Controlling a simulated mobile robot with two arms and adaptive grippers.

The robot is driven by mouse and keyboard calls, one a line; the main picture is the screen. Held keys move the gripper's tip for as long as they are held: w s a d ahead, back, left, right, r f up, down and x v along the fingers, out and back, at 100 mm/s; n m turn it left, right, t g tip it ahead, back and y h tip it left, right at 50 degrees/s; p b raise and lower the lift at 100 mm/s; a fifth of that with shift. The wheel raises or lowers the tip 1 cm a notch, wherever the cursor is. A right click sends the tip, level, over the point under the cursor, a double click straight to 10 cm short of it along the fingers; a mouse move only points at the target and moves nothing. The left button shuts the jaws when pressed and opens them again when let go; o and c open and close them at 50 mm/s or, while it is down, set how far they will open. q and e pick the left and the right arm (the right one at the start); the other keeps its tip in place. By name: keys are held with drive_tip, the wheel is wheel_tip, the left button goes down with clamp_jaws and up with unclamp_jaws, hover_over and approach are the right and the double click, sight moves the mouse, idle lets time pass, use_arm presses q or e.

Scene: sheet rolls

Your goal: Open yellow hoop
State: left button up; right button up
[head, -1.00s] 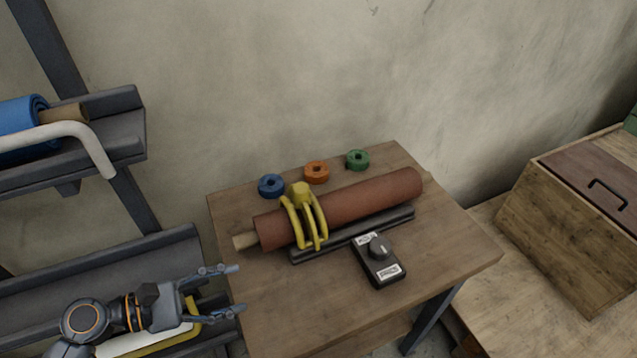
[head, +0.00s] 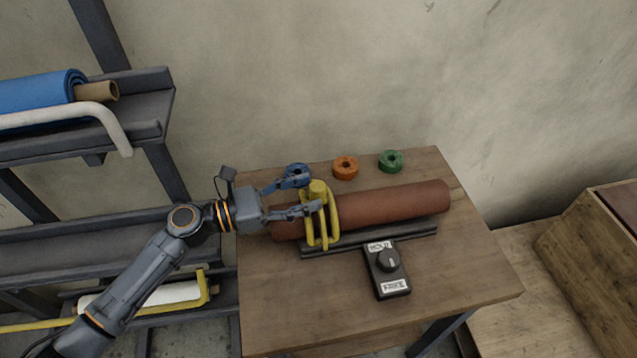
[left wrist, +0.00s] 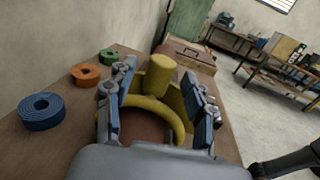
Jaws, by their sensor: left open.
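The yellow hoop (head: 332,228) stands closed over the red-brown roll (head: 390,204), near the roll's left end. A yellow knob (head: 318,188) sits on top of the hoop. My left gripper (head: 312,193) is open at the hoop's top, one finger on each side of the knob as pictured. In the left wrist view, the yellow hoop (left wrist: 178,122) and its knob (left wrist: 161,75) show between the two open fingers (left wrist: 158,95). I cannot tell whether the fingers touch it.
A black box (head: 388,270) with a dial and labels HOLD and FREE lies in front of the roll. Blue (head: 296,172), orange (head: 346,168) and green (head: 391,161) tape rolls stand behind. A shelf rack (head: 140,142) with a blue roll (head: 40,90) is left. The table's front (head: 310,305) is clear.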

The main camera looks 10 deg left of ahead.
sight(318, 190)
use_arm(q)
drive_tip(key=shift+x, duration=1.7)
clamp_jaws()
